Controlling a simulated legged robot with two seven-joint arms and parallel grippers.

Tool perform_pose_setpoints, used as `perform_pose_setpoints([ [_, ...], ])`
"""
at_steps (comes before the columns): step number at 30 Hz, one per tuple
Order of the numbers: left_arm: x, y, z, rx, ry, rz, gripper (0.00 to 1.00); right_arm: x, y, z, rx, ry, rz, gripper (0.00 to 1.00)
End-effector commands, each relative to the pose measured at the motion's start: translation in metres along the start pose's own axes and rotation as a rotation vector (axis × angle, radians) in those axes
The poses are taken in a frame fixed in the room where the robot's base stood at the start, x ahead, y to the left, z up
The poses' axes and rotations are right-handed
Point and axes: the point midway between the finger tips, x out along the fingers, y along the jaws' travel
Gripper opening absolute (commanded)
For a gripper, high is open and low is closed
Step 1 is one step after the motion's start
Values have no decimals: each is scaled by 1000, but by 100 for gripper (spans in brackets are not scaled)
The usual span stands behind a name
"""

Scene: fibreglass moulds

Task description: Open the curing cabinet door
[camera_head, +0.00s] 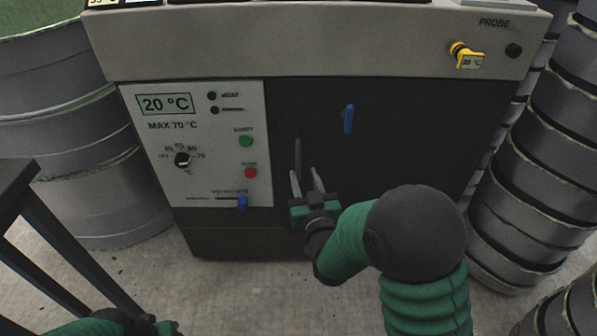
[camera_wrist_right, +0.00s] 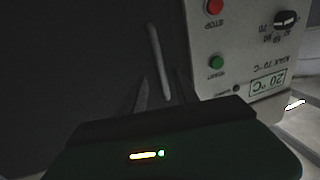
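The curing cabinet's dark door (camera_head: 400,150) looks closed, flush with the cabinet front. A slim grey upright bar handle (camera_head: 298,158) is on its left part; it also shows in the right wrist view (camera_wrist_right: 156,55). My right gripper (camera_head: 306,178) is open just below and in front of the handle. In the right wrist view its fingers (camera_wrist_right: 163,88) stand on either side of the bar's near end, with gaps showing; contact cannot be told. A blue lever (camera_head: 348,119) stands upright on the door. Part of my left arm shows at the bottom left; its gripper's fingers are not visible.
A dark table (camera_head: 15,185) is at far left.

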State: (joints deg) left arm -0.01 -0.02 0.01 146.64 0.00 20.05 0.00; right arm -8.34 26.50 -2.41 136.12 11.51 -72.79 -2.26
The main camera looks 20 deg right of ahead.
Motion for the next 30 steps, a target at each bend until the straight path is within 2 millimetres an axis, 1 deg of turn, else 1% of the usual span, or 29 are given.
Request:
perform_pose_setpoints([
  [1, 7, 0, 2, 0, 0, 0, 47, 13, 0, 3, 0, 2, 0, 36],
  [3, 13, 0, 3, 0, -1, 0, 47, 30, 0, 3, 0, 3, 0, 36],
  [6, 18, 0, 5, 0, -1, 0, 47, 50, 0, 2, 0, 3, 0, 36],
  [9, 21, 0, 5, 0, -1, 0, 47, 62, 0, 2, 0, 0, 0, 36],
  [12, 22, 0, 6, 0, -1, 0, 47, 68, 0, 0, 0, 0, 0, 36],
  [19, 21, 0, 5, 0, -1, 0, 47, 70, 0, 0, 0, -1, -1, 36],
  [20, 21, 0, 5, 0, -1, 0, 47, 70, 0, 0, 0, -1, -1, 33],
  [27, 21, 0, 5, 0, -1, 0, 47, 69, 0, 0, 0, -1, -1, 2],
  [28, 22, 0, 5, 0, -1, 0, 47, 69, 0, 0, 0, -1, -1, 0],
  [30, 22, 0, 5, 0, -1, 0, 47, 69, 0, 0, 0, 0, -1, 0],
])
